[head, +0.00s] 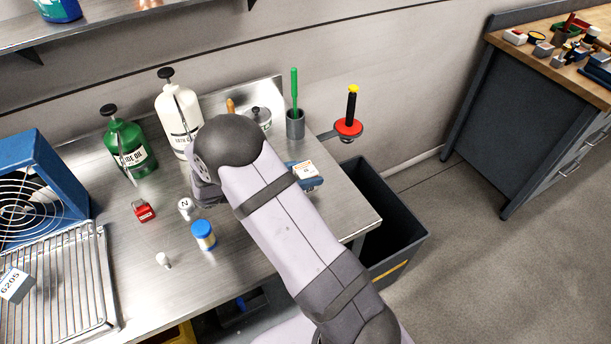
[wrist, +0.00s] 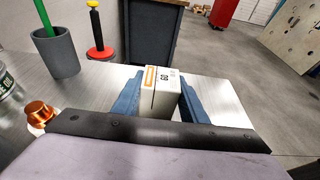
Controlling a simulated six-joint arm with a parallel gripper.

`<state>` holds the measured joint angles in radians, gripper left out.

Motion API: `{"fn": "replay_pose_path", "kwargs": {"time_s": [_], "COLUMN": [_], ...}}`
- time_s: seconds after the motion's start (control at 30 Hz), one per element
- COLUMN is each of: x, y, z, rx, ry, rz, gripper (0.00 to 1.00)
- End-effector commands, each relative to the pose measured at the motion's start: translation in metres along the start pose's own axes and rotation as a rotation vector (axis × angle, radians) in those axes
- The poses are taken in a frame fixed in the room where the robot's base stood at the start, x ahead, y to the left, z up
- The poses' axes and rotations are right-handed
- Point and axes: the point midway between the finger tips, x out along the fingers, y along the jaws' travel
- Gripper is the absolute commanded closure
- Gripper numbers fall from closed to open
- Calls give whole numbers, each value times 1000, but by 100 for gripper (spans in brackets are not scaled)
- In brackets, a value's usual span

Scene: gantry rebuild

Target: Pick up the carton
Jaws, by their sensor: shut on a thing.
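A small white carton (head: 305,169) with an orange label is at the right part of the steel bench. It also shows in the wrist view (wrist: 160,87), between two blue fingers. My gripper (wrist: 157,100) is shut on it, with one finger along each side. In the head view my arm hides most of the gripper. Whether the carton touches the bench or is just above it, I cannot tell. Another white carton (head: 15,286), marked 6205, sits on the wire rack at the left.
A grey cup (head: 295,124) with a green-handled tool stands behind the carton, beside a red disc holder (head: 348,128). A dark bin (head: 395,225) stands off the bench's right edge. Bottles (head: 130,150), a red box (head: 144,211) and a blue-capped jar (head: 203,236) are left of my arm.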

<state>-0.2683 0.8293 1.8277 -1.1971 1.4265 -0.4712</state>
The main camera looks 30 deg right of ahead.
Motion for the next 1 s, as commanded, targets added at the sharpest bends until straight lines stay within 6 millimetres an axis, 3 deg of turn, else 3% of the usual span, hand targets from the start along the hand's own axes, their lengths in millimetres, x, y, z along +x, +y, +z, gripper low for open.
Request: {"fn": "replay_pose_path", "kwargs": {"time_s": [0.27, 0.73, 1.0], "x": [-5, -26, -30], "y": [0, 0, 0], "z": [16, 82, 96], "rx": [4, 4, 1], "ry": [0, 1, 0], "rz": [1, 1, 0], "gripper": [87, 87, 87]}}
